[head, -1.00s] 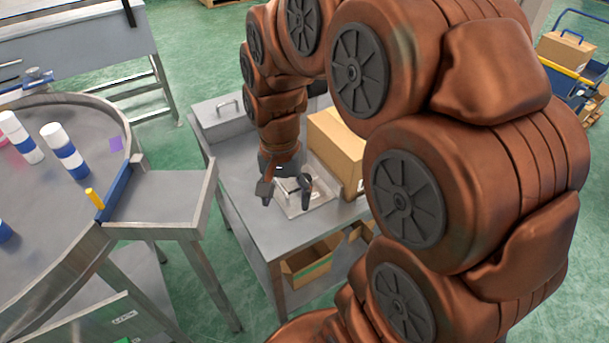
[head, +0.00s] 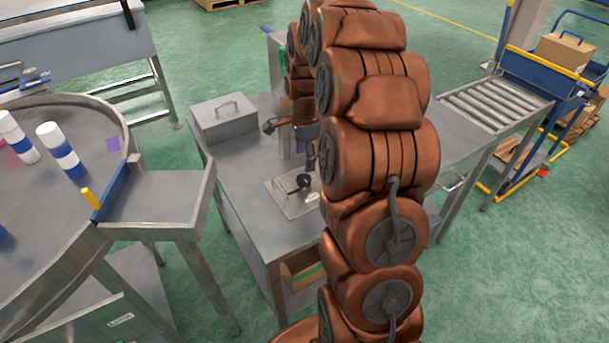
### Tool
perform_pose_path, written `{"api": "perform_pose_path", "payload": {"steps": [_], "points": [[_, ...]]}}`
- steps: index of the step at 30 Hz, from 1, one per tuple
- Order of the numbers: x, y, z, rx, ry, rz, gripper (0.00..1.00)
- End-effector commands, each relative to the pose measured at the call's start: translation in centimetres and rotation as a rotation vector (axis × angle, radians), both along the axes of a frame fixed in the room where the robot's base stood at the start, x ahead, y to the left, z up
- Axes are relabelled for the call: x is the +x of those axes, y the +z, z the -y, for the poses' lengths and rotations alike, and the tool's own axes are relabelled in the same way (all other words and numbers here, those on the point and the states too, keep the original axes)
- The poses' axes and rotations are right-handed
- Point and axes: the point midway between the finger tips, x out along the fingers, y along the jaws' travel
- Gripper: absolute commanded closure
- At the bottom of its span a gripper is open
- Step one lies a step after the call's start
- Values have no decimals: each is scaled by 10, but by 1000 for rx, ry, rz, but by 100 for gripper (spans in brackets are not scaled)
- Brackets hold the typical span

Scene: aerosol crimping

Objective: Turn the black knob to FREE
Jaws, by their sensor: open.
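The black knob (head: 305,181) sits on a flat metal plate (head: 288,204) on the grey steel table. It is small in the head view, and no FREE marking or pointer direction can be read. My gripper (head: 290,142) is open and empty, behind and above the knob in the picture and apart from it. One dark finger shows at the left; the other side is partly covered by my arm. My arm also hides the right part of the plate.
A grey metal box with a handle (head: 224,118) stands at the table's back left. A roller conveyor (head: 495,105) lies to the right. A round table (head: 60,120) with white and blue cans and a yellow peg (head: 91,198) is at left. The table's front left is clear.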

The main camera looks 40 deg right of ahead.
Motion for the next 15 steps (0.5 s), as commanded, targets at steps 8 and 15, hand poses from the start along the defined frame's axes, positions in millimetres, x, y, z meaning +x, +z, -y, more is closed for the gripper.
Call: {"api": "perform_pose_path", "payload": {"steps": [8, 15], "points": [[-1, -28, -1, 2, 3, -3, 30], [-1, -62, -1, 2, 3, -5, 30]]}}
